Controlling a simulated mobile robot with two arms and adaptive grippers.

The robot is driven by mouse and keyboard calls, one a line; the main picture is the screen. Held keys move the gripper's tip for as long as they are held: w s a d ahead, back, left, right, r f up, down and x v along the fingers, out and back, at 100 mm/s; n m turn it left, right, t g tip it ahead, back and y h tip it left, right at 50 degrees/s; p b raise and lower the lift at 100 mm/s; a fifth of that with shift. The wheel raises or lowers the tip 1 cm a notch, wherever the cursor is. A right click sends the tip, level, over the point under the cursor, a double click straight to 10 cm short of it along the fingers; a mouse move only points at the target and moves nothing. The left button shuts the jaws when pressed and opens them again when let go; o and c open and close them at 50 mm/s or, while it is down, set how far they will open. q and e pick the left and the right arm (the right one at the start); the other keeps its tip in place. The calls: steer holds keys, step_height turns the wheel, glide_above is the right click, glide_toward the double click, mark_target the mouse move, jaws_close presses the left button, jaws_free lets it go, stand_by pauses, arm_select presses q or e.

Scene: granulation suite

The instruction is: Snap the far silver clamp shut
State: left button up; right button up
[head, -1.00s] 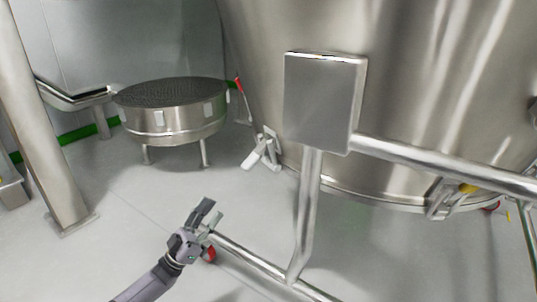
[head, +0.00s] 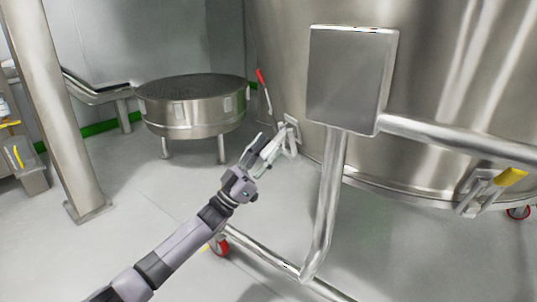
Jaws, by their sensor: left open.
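The far silver clamp (head: 292,128) sits low on the left side of the big steel vessel (head: 440,70), left of the grey box. Its pale lever sticks out from the vessel, down and to the left. My left gripper (head: 264,151) is open at the outer end of this lever and partly covers it. I cannot tell whether the fingers touch the lever or whether it lies between them. A second clamp with a yellow handle (head: 512,177) is on the vessel's lower rim at the right. My right gripper is not in view.
A grey box (head: 350,80) on a steel tube frame (head: 327,200) stands just right of the far clamp. A red-handled lever (head: 262,78) is above it. A round sieve unit (head: 190,118) stands behind left, and a steel post (head: 60,120) farther left.

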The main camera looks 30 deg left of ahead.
arm_select(q)
steer(key=shift+w+d+r, duration=0.1)
steer(key=shift+w+r, duration=0.15)
steer(key=shift+r, duration=0.1)
jaws_close()
stand_by(0.4)
stand_by(0.4)
